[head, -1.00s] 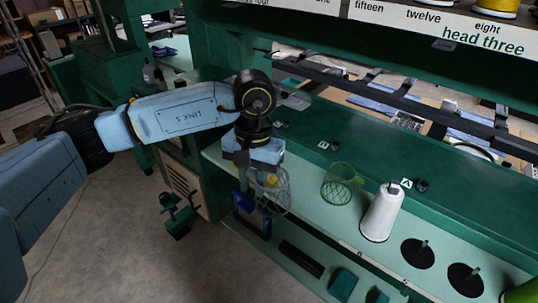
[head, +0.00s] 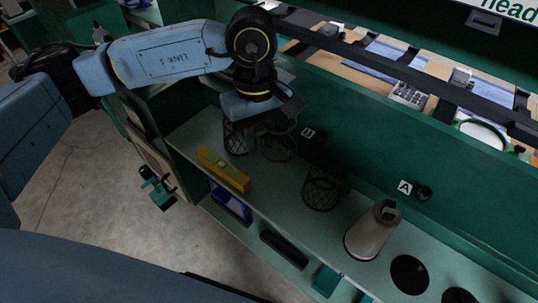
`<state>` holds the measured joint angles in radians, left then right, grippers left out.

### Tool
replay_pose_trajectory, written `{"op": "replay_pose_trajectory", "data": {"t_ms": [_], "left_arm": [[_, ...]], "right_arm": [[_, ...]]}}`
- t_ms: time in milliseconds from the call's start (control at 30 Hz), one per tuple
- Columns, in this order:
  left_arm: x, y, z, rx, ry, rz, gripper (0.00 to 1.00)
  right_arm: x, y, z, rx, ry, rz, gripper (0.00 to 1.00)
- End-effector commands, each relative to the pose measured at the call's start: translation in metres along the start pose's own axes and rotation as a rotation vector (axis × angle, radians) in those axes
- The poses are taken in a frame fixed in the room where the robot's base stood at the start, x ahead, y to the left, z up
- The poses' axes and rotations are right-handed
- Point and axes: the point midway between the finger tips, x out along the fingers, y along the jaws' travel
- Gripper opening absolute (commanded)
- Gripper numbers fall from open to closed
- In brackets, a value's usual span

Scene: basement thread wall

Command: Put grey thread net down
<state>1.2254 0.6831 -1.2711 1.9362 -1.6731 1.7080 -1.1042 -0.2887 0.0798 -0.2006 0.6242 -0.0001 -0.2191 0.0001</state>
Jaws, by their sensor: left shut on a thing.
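The grey thread net (head: 278,147) is a see-through wire mesh cup below my left gripper (head: 266,122), which is shut on it. The net is over the pale green shelf. Whether its base touches the shelf I cannot tell. Another mesh shape (head: 235,139) shows just left of it, partly hidden by the gripper. A dark green net (head: 321,189) stands on the shelf to the right, apart from the grey one. My right gripper is not in view.
A yellow block-like thing (head: 224,170) lies on the shelf left of the nets. A pale thread cone (head: 370,232) stands to the right, near the label A (head: 404,187). Dark round holders (head: 409,275) are further right. A green back panel (head: 365,150) rises behind.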

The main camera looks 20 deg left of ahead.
Motion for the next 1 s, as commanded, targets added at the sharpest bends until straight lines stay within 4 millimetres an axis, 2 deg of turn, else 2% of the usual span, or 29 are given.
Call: {"op": "replay_pose_trajectory", "data": {"t_ms": [100, 200, 333, 500, 933, 967, 1000], "left_arm": [[0.02, 0.0, -0.003, -0.001, -0.002, -0.002, 0.01], [0.029, 0.001, -0.004, -0.001, -0.001, 0.0, 0.01], [0.039, 0.001, -0.005, 0.001, -0.001, -0.001, 0.01], [0.063, 0.002, -0.008, 0.0, -0.001, -0.001, 0.01], [0.071, 0.002, -0.009, 0.002, 0.0, 0.001, 0.01], [0.07, 0.002, -0.009, 0.002, 0.0, 0.001, 0.25], [0.07, 0.002, -0.009, 0.002, 0.0, 0.001, 0.3]], "right_arm": [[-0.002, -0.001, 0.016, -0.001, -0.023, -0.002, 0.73], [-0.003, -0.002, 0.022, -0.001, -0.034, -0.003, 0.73], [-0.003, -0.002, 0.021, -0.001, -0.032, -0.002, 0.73], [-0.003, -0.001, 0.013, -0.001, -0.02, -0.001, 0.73], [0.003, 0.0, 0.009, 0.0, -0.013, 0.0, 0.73], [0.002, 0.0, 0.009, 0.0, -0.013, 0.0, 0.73], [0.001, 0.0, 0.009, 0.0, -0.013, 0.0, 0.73]]}}
